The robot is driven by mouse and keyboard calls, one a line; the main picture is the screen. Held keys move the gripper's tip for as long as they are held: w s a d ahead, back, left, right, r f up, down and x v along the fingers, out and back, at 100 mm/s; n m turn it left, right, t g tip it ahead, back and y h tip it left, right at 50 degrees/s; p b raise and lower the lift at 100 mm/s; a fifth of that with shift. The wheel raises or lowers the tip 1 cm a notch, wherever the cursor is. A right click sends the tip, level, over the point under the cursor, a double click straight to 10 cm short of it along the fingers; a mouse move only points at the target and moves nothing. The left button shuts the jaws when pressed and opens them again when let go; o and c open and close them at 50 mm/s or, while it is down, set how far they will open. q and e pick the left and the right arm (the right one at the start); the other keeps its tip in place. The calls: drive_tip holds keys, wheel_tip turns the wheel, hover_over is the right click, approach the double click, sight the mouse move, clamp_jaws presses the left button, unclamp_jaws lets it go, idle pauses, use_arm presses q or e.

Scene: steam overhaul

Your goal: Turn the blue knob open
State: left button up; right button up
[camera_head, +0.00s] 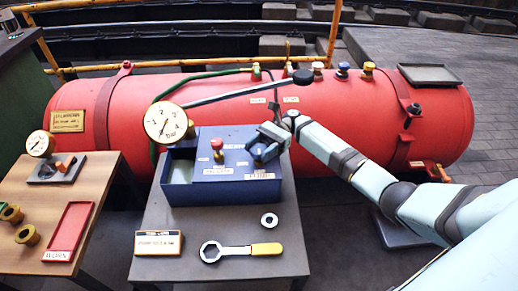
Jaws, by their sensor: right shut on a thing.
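A dark blue box (185,193) stands on the grey bench in the middle. A red knob (217,146) sits on the left of its top panel. My right gripper (261,150) is at the right of this panel, coming in from the right. It is shut on the blue knob (257,153), which is mostly hidden by the fingers, so its turn angle cannot be told. A round white gauge (166,122) stands at the box's back left. My left gripper is not in view.
A wrench with a yellow handle (241,251), a metal ring (269,220) and a sign (158,242) lie on the bench. A red boiler (400,125) with a long lever (245,91) is behind. A wooden table (105,185) at left holds a red tray (69,228).

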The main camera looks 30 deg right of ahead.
drive_tip(key=o, duration=0.9)
drive_tip(key=shift+w+d, duration=0.2)
drive_tip(key=shift+d, duration=0.3)
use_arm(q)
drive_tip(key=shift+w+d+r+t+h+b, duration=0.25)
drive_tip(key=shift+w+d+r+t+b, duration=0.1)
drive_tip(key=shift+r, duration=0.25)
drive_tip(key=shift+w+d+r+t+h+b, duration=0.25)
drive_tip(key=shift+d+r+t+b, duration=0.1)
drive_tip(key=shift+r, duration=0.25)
use_arm(e)
drive_tip(key=v, duration=1.2)
drive_tip(key=shift+w+d, duration=0.1)
drive_tip(key=shift+d, duration=0.2)
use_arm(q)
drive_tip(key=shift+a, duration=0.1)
